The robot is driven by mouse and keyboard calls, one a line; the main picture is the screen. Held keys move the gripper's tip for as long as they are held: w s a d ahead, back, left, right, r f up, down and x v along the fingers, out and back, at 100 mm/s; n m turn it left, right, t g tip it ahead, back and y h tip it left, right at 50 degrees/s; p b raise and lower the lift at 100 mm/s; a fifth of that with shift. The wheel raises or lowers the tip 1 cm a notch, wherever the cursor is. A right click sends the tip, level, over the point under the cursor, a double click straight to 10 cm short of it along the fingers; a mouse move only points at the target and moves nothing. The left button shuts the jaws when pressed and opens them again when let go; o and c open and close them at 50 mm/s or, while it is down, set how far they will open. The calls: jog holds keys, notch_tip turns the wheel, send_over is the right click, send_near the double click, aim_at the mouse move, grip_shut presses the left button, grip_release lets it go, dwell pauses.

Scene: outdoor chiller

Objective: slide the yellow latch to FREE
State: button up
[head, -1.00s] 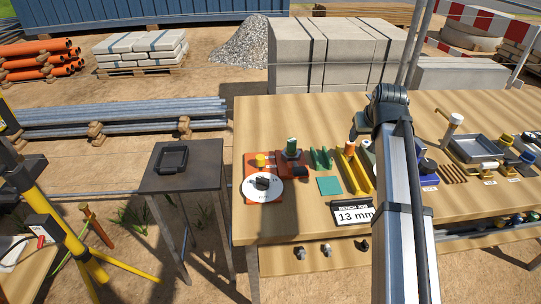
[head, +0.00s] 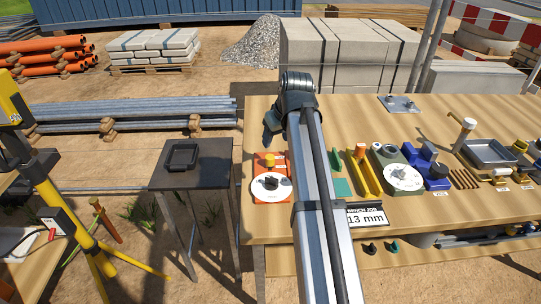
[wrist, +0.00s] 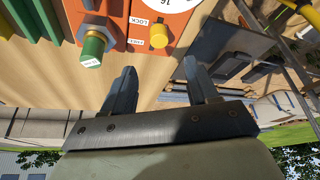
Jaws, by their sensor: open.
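The yellow latch (head: 270,160) stands at the far end of the orange plate (head: 258,172), behind a white dial (head: 256,187) with a black knob. In the wrist view the yellow latch (wrist: 158,35) sits beside small white LOCK and FREE labels (wrist: 140,30); I cannot tell which position it is in. My gripper (wrist: 158,70) is open and empty, its two fingers pointing towards the latch and apart from it. In the head view my gripper (head: 268,135) hangs just beyond the plate's far edge.
A green-topped bolt (wrist: 92,45) on an orange block stands close beside the plate. Green and yellow rails (head: 364,172) and a grey-green dial unit (head: 400,172) lie to the right. A dark side table (head: 195,165) with a black tray stands left. The bench's far strip is mostly clear.

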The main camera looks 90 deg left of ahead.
aim_at(270, 157)
jog(key=x, duration=1)
jog(key=shift+f, duration=0.3)
grip_shut()
dwell(1.0)
